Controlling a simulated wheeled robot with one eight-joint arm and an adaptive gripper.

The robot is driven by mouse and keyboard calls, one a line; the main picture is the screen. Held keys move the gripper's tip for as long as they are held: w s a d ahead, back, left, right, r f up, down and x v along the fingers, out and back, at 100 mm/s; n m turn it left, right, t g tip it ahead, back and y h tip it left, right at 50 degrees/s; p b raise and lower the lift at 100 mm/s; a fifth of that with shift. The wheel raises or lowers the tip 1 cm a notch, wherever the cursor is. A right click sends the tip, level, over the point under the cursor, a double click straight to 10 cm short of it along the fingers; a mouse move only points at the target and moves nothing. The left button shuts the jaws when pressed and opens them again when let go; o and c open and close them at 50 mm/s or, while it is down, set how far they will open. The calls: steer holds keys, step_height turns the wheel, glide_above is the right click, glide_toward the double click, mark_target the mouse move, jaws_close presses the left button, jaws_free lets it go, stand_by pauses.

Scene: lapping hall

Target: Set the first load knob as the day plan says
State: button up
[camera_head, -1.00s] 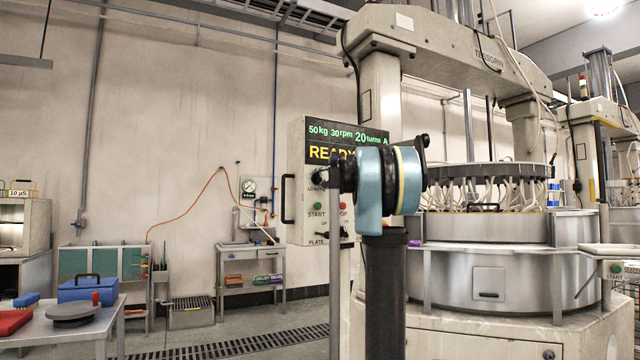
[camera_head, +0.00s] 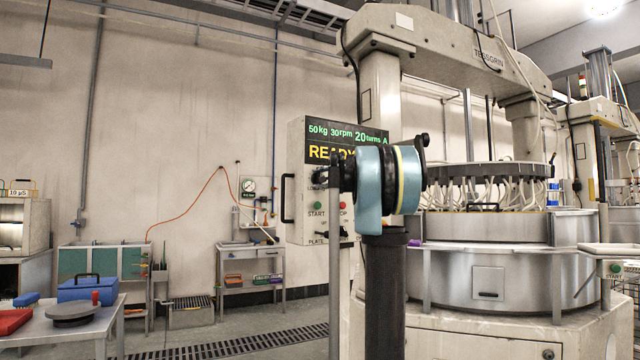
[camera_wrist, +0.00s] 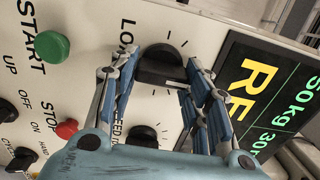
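The black load knob (camera_wrist: 161,66) is on the machine's cream control panel (camera_wrist: 85,25), beside the partly covered letters "LO". My gripper (camera_wrist: 160,60) is at the panel with its blue fingers apart, one on each side of the knob. The fingertips are close to the knob's sides; I see no clear grip on it. In the head view my arm covers part of the control panel (camera_head: 294,150), and the fingertips are hard to make out. The panel's display (camera_head: 340,133) reads "50kg 30rpm 20turns A" and "READY", partly hidden. I cannot see the day plan.
A second black knob (camera_wrist: 142,135), its label partly hidden, sits close beside my fingers. The green start button (camera_wrist: 54,47) and red stop button (camera_wrist: 67,129) are left of them. The large lapping machine (camera_head: 490,270) stands right of my arm. A side table (camera_head: 75,325) is at left.

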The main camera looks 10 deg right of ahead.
steer(key=o, duration=0.4)
steer(key=shift+w+d+f, duration=0.1)
steer(key=shift+d+f, duration=0.05)
steer(key=shift+f, duration=0.05)
steer(key=shift+c, duration=0.2)
steer(key=shift+r, duration=0.1)
steer(key=v, duration=1.2)
steer(key=shift+a, duration=0.2)
steer(key=s+a+f+n+g, duration=0.35)
steer(key=s+f, duration=0.35)
steer(key=f, duration=0.3)
steer(key=s+a+f+n+g, duration=0.2)
steer(key=s+a+f, duration=0.4)
steer(key=f, duration=0.4)
steer(key=s+a+f+n+g, duration=0.3)
steer(key=s+a+f, duration=0.1)
steer(key=s+f, duration=0.5)
steer(key=s+d+f+n+g+h, duration=0.2)
steer(key=s+d+f+h, duration=0.1)
steer(key=s+f, duration=0.9)
steer(key=s+d+f+n+g+h, duration=0.3)
steer(key=s+f, duration=0.9)
steer(key=f, duration=0.9)
steer(key=shift+s+d+g+h, duration=0.2)
steer(key=shift+d+g+h, duration=0.15)
steer(key=shift+d+h, duration=0.5)
